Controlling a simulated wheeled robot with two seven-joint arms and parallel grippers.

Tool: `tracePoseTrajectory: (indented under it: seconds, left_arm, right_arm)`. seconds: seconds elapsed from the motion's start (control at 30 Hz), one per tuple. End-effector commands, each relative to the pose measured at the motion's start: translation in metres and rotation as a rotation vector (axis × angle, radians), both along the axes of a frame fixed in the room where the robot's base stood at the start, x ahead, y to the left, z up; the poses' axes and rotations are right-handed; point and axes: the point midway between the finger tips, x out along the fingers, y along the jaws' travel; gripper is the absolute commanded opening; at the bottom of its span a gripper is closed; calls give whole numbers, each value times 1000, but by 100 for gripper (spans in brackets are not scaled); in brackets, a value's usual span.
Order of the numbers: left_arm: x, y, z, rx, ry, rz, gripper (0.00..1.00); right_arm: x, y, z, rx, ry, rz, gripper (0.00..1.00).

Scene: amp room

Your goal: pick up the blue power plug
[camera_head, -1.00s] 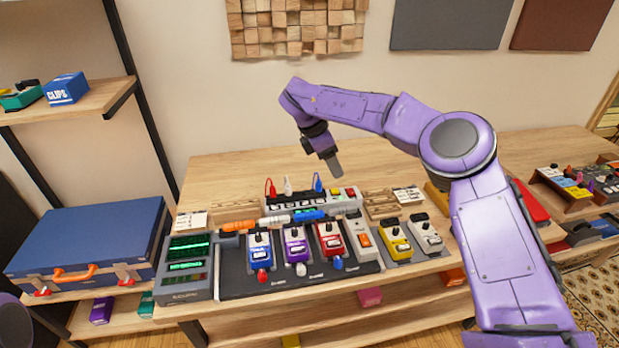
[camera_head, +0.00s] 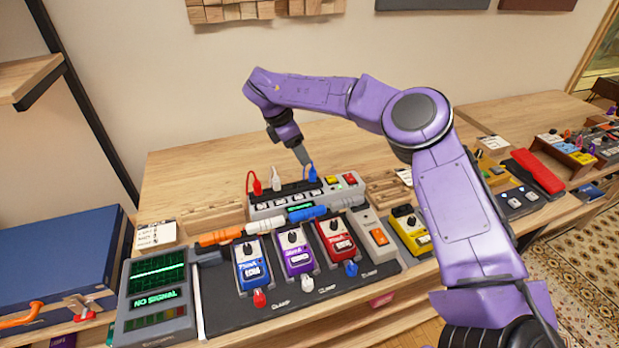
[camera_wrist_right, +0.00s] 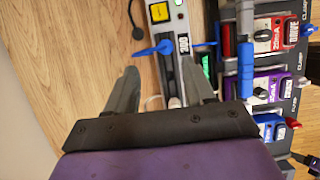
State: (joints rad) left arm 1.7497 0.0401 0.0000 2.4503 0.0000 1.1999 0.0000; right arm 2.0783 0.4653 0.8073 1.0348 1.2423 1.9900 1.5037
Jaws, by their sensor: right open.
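My right gripper (camera_head: 302,157) points down close above and behind the blue plug. In the right wrist view, my right gripper (camera_wrist_right: 160,68) is open with nothing between its fingers. The blue plug (camera_wrist_right: 156,48) shows just beyond the fingertips there, with its blue cord running right. I cannot tell whether a finger touches it. My left gripper is out of view.
Blue, purple and red pedals (camera_head: 298,250) stand on a dark board in front of the strip. A green-screen unit (camera_head: 156,295) stands at left. The bench behind the strip is clear.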

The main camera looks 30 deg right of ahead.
Motion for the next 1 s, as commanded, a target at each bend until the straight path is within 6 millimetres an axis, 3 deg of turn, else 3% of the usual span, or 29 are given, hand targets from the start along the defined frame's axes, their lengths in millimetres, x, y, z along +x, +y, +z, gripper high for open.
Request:
tracePoseTrajectory:
  seconds: [0.5, 0.73, 0.77, 0.9, 1.0]
  left_arm:
    - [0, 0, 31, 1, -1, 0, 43]
    - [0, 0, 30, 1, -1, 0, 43]
    - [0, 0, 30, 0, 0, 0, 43]
    - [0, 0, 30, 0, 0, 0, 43]
    - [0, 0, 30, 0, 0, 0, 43]
  right_arm:
    - [-16, -30, -68, 0, 1, -1, 53]
    - [-16, -31, -73, 0, -2, -1, 53]
    - [-16, -31, -73, 0, -2, -1, 50]
    - [-16, -31, -73, 0, -2, -1, 4]
    - [-16, -31, -73, 0, -2, -1, 0]
